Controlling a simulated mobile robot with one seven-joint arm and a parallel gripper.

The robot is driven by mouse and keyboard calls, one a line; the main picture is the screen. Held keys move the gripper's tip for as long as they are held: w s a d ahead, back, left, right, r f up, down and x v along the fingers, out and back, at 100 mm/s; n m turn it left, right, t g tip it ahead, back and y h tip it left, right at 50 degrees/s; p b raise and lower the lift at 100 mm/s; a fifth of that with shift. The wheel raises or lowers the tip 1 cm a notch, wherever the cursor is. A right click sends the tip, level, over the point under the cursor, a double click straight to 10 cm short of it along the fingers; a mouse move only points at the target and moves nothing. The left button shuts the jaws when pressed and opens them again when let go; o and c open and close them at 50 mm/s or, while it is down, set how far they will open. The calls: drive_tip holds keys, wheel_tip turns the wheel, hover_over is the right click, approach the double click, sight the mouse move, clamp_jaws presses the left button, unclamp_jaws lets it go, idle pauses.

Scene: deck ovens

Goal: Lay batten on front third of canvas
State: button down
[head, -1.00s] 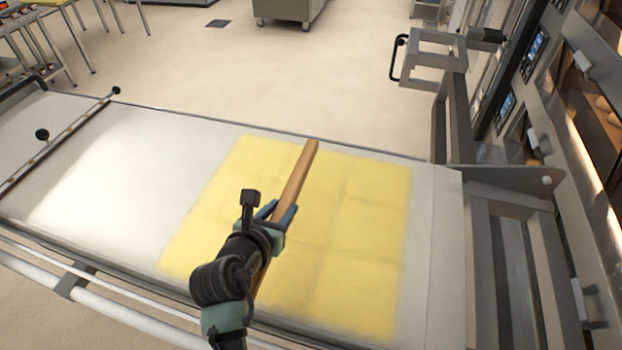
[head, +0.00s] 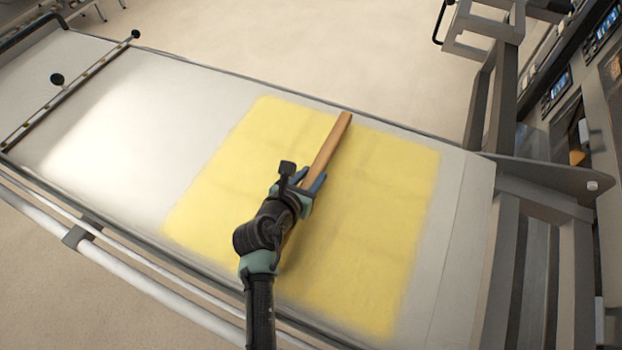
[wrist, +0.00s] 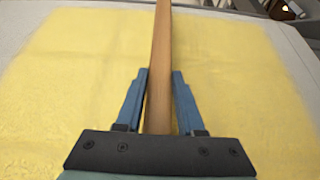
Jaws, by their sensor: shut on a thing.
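The batten (head: 331,142) is a straight strip of brown wood. My gripper (head: 307,184) is shut on it partway along, over the yellow area. In the wrist view the batten (wrist: 160,70) runs straight ahead between the two blue fingers of my gripper (wrist: 159,88). Its near part is mostly hidden under my arm in the head view. The canvas (head: 100,113) is a pale, long belt with a yellow patch (head: 385,210) towards its right end. I cannot tell whether the batten touches the canvas or is held just above it.
A thin cross bar (head: 70,92) with black knobs spans the canvas at the left. A metal frame (head: 487,85) and the oven front (head: 590,80) stand at the right. A white rail (head: 140,272) runs along the near side. The canvas left of the yellow patch is clear.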

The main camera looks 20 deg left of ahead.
drive_tip(key=shift+f, duration=0.75)
drive_tip(key=c, duration=0.5)
unclamp_jaws()
drive_tip(key=shift+f, duration=0.2)
drive_tip(key=shift+r, duration=0.2)
drive_tip(key=v, duration=1.2)
drive_tip(key=shift+f, duration=0.1)
